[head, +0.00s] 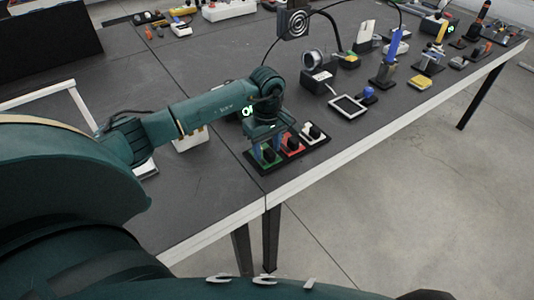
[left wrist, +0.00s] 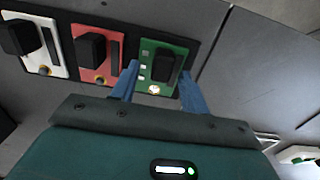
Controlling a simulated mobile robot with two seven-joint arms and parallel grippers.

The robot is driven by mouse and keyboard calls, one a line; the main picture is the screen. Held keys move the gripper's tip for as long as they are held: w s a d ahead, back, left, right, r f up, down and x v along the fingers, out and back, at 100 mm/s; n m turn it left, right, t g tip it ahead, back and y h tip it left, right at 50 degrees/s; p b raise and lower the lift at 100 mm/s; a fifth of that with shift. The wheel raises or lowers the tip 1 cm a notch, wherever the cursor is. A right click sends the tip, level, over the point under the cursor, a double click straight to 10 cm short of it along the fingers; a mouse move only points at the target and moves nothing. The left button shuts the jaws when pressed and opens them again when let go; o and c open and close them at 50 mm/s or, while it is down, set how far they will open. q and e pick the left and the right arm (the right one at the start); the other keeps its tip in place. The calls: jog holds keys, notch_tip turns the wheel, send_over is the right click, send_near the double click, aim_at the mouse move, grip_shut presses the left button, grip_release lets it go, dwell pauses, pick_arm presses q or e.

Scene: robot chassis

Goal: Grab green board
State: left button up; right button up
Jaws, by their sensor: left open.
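The green board (left wrist: 151,80) carries a black block and lies in a black holder beside a red board (left wrist: 86,69) and a white board (left wrist: 53,63). In the head view the green board (head: 266,161) is at the left end of this row, near the table's front edge. My left gripper (head: 268,152) points down over it. In the left wrist view its blue fingers (left wrist: 160,82) are apart, one on each side of the green board. I cannot tell whether they touch it. My right gripper is not seen.
A white-framed panel (head: 348,106), a round lens-like device (head: 316,72) and several tools stand further right and back. A black box (head: 45,48) is at the far left.

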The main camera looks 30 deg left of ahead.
pick_arm(q)
jog(key=shift+f, duration=0.35)
jog(key=shift+c, duration=0.3)
grip_shut()
